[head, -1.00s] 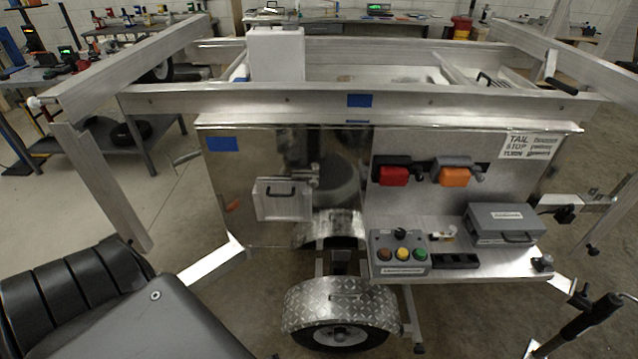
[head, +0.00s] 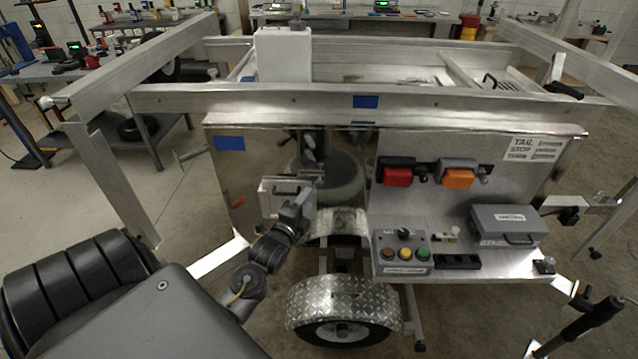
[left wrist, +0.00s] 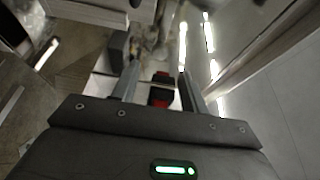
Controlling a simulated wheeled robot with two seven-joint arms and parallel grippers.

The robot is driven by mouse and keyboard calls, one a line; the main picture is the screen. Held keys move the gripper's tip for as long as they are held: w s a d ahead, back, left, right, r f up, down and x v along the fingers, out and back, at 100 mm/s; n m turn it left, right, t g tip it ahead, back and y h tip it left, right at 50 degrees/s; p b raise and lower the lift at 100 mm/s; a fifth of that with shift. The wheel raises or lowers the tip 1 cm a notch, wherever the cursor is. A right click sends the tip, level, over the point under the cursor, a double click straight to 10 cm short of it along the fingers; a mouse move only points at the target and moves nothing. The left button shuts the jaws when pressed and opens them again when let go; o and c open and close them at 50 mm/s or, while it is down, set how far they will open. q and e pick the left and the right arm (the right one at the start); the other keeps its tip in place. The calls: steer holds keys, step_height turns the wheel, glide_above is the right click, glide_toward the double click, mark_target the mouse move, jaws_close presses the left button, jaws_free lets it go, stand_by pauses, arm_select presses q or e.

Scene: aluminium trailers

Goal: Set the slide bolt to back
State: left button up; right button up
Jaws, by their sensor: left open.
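The slide bolt (head: 311,177) is a small metal piece at the upper right edge of a small white door (head: 270,190) with a dark handle, on the trailer's shiny panel. Its exact position is too small to tell, and my gripper partly covers the area below it. My left gripper (head: 302,204) is in front of the door's lower right part, just below the bolt. In the left wrist view, its two fingers (left wrist: 158,80) are apart with no object clearly held between them. My right gripper is not in view.
A shelf below holds a button box (head: 402,254) and a grey case (head: 505,225). A wheel fender (head: 343,299) lies below, and a frame rail (head: 440,97) crosses above.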

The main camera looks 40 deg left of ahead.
mark_target(318, 185)
arm_select(q)
steer(key=p+x, duration=0.1)
steer(key=x, duration=0.8)
steer(key=shift+w, duration=0.1)
jaws_close()
